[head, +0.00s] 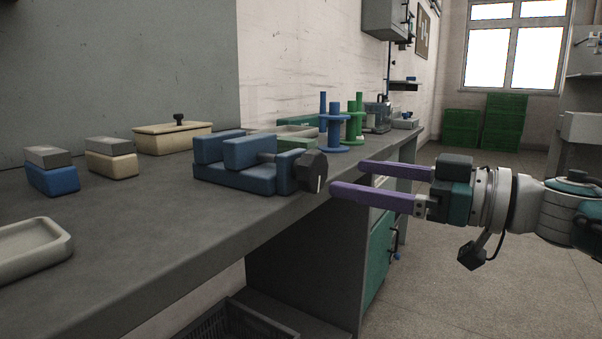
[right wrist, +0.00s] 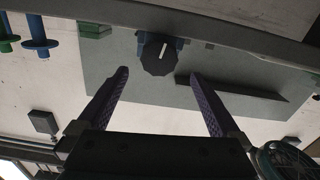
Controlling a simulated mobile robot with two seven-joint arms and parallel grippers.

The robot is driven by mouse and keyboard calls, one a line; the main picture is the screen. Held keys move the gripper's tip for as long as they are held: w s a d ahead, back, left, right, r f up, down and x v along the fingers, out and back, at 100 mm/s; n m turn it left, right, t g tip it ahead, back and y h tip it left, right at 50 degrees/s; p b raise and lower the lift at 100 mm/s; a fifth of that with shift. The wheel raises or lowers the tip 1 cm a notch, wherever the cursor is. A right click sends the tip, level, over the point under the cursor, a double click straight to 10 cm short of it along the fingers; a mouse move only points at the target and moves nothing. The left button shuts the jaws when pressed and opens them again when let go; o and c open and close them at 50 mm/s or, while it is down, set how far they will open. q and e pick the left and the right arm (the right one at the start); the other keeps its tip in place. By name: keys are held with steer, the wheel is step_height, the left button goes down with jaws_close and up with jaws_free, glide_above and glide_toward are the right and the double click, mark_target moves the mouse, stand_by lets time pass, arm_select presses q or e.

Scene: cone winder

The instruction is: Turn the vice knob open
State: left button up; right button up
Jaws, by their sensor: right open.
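The blue vice (head: 240,168) sits on the grey workbench near its front edge. Its dark faceted knob (head: 311,172) faces right, toward my right gripper, and has a white mark on its face. In the right wrist view the knob (right wrist: 159,56) shows at the upper middle, its white mark near upright. My right gripper (head: 346,178) has two long purple fingers, open and empty. The fingertips are a short way to the right of the knob and apart from it. In the right wrist view the knob lies beyond the tips, between their lines. My left gripper is not in view.
The workbench (head: 140,225) holds blue and cream blocks, a cream lidded box (head: 172,138) and a cream tray (head: 30,248) at left. Blue (head: 333,135) and green (head: 355,125) spindle stands are behind the vice. Open floor lies right of the bench.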

mark_target(319, 170)
steer(key=b+x, duration=0.3)
steer(key=x, duration=0.3)
steer(key=shift+w+f+b, duration=0.1)
steer(key=shift+f+b, duration=0.05)
steer(key=shift+b, duration=0.15)
steer(key=shift+w+a, duration=0.3)
steer(key=shift+a, duration=0.15)
steer(key=c, duration=1.3)
